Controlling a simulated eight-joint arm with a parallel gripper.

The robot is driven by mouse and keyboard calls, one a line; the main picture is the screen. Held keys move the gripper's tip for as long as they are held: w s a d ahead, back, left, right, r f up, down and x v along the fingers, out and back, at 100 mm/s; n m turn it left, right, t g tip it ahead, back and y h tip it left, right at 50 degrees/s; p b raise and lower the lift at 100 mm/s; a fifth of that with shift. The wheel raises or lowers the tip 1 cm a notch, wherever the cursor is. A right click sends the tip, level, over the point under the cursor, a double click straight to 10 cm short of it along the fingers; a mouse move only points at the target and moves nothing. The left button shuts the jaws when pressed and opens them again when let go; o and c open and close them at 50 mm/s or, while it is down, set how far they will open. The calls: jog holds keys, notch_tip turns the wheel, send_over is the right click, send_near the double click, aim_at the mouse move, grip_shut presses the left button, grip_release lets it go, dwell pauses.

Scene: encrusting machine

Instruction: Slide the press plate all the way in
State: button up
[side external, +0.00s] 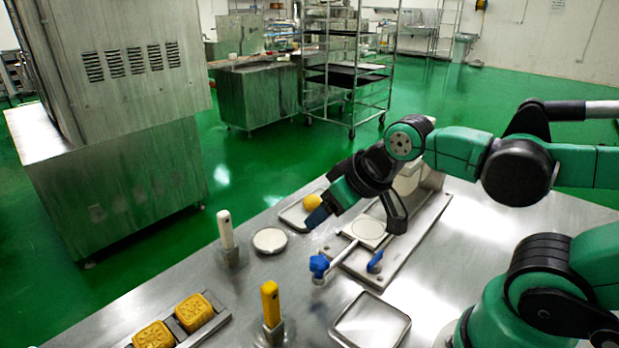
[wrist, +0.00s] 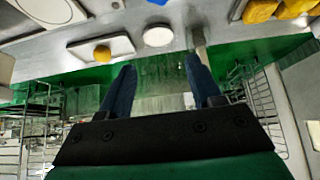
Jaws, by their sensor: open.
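The press plate looks like the flat metal piece with a pale round disc (side external: 369,229), lying on a long metal rail base (side external: 398,260) on the table. The disc piece also shows in the wrist view, cut off at the upper left (wrist: 50,10). My gripper (side external: 319,214) is open and empty above the table, left of the disc and behind the blue knob. My arm hides part of the rail's far end.
A tray with a yellow ball (side external: 312,202) and a round pale dish (side external: 270,240) lie near my gripper. A white-handled tool (side external: 226,230), a yellow-handled tool (side external: 270,303), yellow molded blocks (side external: 194,312) and a square tray (side external: 370,325) stand nearer the front.

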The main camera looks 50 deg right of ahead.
aim_at(319, 260)
jog(key=shift+o, duration=1.1)
jog(key=g, duration=0.1)
jog(key=m+g, duration=0.1)
jog(key=f+g, duration=0.1)
jog(key=shift+w+a+m, duration=0.25)
jog(key=shift+m, duration=0.05)
jog(key=g, duration=0.1)
jog(key=f+m+g, duration=0.2)
jog(key=g, duration=0.1)
jog(key=shift+w+a+f, duration=0.15)
jog(key=shift+a+f, duration=0.05)
jog(key=shift+a, duration=0.1)
jog(key=shift+f, duration=2.7)
grip_shut()
